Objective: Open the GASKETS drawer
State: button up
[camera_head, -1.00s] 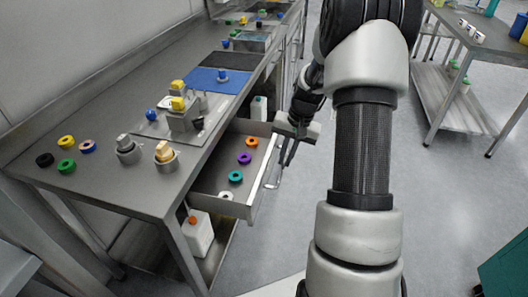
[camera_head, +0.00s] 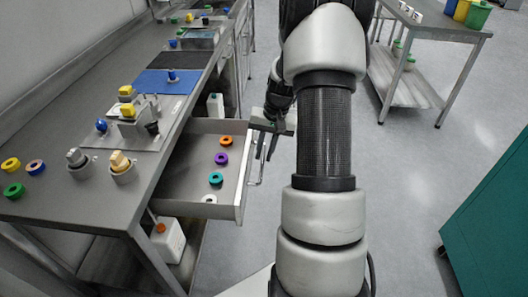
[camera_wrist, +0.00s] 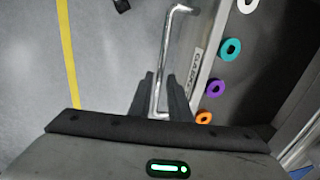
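The GASKETS drawer (camera_head: 172,183) stands pulled out from under the left workbench in the head view. Orange, purple, teal and white rings lie in it. In the wrist view its front bears a partly readable label (camera_wrist: 196,66) and a metal bar handle (camera_wrist: 163,60). My gripper (camera_wrist: 161,80) is at the handle, with one dark finger on each side of the bar. The fingers stand apart, and a gap seems to show beside the bar; contact is unclear. In the head view my gripper (camera_head: 267,152) points down at the outer side of the drawer front.
The workbench (camera_head: 95,200) carries several rings, fittings and a blue mat (camera_head: 165,82). A white container (camera_head: 168,243) stands below the drawer. A second table (camera_head: 440,32) is at the back right, and a teal cabinet (camera_head: 490,215) at the right. Grey floor between is free.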

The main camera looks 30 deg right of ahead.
jog(key=shift+r, duration=0.1)
notch_tip(320, 180, up, 17)
jog(key=s+d+p, duration=0.2)
jog(key=p, duration=0.1)
jog(key=shift+d+p, duration=0.35)
jog(key=shift+p, duration=0.05)
dwell(0.3)
